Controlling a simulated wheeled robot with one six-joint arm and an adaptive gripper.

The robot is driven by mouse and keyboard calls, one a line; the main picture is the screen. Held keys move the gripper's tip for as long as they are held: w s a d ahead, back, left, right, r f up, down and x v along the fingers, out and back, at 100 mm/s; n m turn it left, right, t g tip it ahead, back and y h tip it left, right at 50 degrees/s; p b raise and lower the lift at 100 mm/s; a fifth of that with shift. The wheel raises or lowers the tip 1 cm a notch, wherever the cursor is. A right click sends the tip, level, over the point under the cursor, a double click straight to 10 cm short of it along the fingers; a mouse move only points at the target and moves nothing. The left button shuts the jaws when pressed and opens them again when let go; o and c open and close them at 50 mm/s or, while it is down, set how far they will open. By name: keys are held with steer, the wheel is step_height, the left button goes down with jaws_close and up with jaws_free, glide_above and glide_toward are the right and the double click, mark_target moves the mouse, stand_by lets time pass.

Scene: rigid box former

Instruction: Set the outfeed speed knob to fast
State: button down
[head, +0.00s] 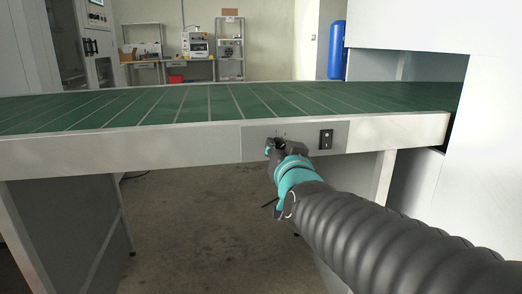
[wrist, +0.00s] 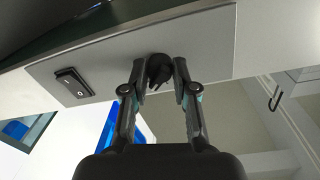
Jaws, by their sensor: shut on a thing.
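The outfeed speed knob (wrist: 158,68) is a small dark round knob on a grey control plate (wrist: 205,50). The plate also shows in the head view (head: 255,141), on the front rail of the conveyor. My gripper (wrist: 159,82) is shut on the knob, with one finger on each side of it. In the head view my gripper (head: 279,147) is at the left half of the plate and hides most of the knob. Which way the knob points cannot be read, and the speed marks above it are too small to read.
A black rocker switch (head: 326,139) sits on the same plate, right of my gripper in the head view; it also shows in the wrist view (wrist: 73,82). The green conveyor belt (head: 200,103) runs above the rail. A white housing (head: 490,120) stands at the right. Below the rail is open floor.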

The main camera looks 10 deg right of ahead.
steer(key=shift+m+b, duration=2.6)
steer(key=shift+m, duration=1.7)
steer(key=c, duration=0.9)
jaws_free()
steer(key=s, duration=1.2)
steer(key=shift+a+r, duration=0.2)
steer(key=shift+r, duration=0.05)
